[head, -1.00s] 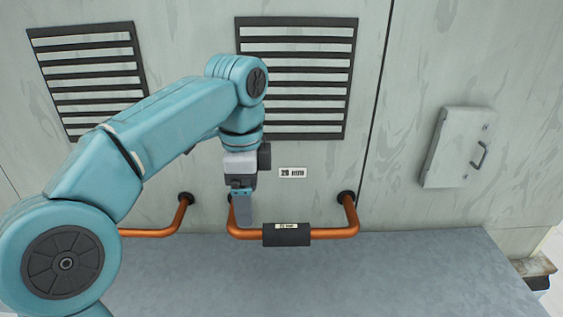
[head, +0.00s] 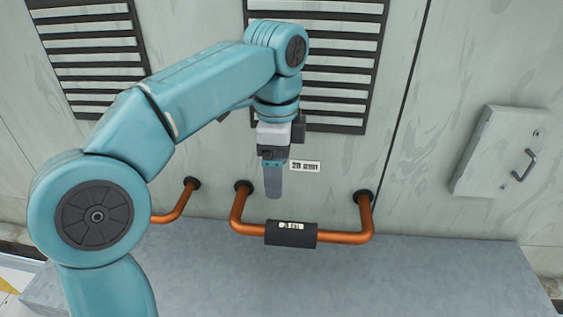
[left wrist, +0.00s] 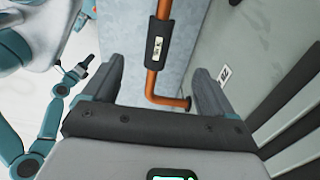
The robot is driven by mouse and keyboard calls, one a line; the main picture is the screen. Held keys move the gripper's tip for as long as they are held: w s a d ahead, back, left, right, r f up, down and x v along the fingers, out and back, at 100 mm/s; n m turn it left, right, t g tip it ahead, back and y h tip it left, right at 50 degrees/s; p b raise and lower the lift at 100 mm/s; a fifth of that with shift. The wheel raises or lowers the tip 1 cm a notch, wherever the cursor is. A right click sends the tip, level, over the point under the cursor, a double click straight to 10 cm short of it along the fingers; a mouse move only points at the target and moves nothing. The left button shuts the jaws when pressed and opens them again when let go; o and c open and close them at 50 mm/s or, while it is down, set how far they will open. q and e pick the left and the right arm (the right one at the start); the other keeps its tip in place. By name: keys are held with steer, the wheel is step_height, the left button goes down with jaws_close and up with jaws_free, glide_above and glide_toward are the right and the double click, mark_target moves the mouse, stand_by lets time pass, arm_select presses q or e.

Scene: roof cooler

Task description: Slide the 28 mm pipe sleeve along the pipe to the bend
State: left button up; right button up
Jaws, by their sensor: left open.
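The black pipe sleeve (head: 290,234), with a pale label, sits around the straight front run of the copper pipe (head: 342,238). Bare pipe shows on both sides of it, with a bend at each end. My left gripper (head: 273,194) points down above and behind the sleeve, apart from it. In the left wrist view my left gripper (left wrist: 155,80) is open and its jaws are empty. The sleeve (left wrist: 159,45) shows beyond the fingertips there. My right gripper (left wrist: 90,66) shows small at the left of that view; its jaws are too small to judge.
A 28 mm label (head: 305,166) is on the wall above the pipe. Louvred vents (head: 330,75) are behind my left arm. A second copper pipe (head: 178,207) is at the left. A panel with a handle (head: 500,150) is at the right. The grey ledge (head: 400,275) is clear.

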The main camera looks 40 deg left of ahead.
mark_target(279, 224)
arm_select(q)
step_height(279, 224, down, 16)
steer(key=shift+f+b, duration=0.2)
steer(key=shift+b, duration=0.85)
steer(key=shift+d, duration=0.1)
steer(key=c, duration=1.1)
